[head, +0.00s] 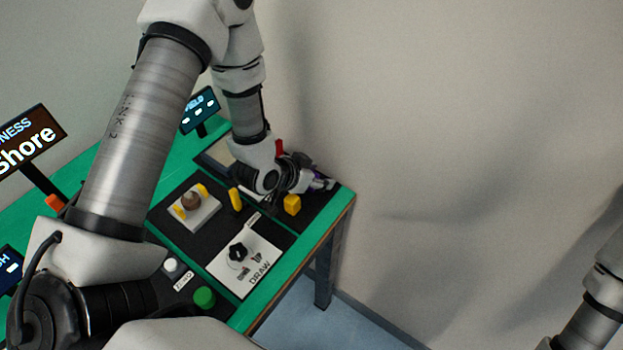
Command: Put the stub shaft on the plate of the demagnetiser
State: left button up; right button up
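My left gripper (322,183) is low over the far right corner of the green bench, at a dark panel (318,208). Its fingers are small and partly hidden by its own body, so I cannot tell whether they are open or shut. A small purple patch shows at the fingertips; I cannot tell what it is. I cannot make out the stub shaft for certain. A small display reading FIELD (200,110) stands at the back. A pale flat surface (217,152) lies near it, partly hidden by my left arm. My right gripper is out of view.
A white block (203,218) with yellow pieces holds a brown round part (191,200). A yellow block (292,204) sits by the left gripper. A DRAW knob panel (246,262), a green button (204,297) and a Shore sign (30,143) are also on the bench (335,207).

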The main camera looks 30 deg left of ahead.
pick_arm(q)
grip_shut()
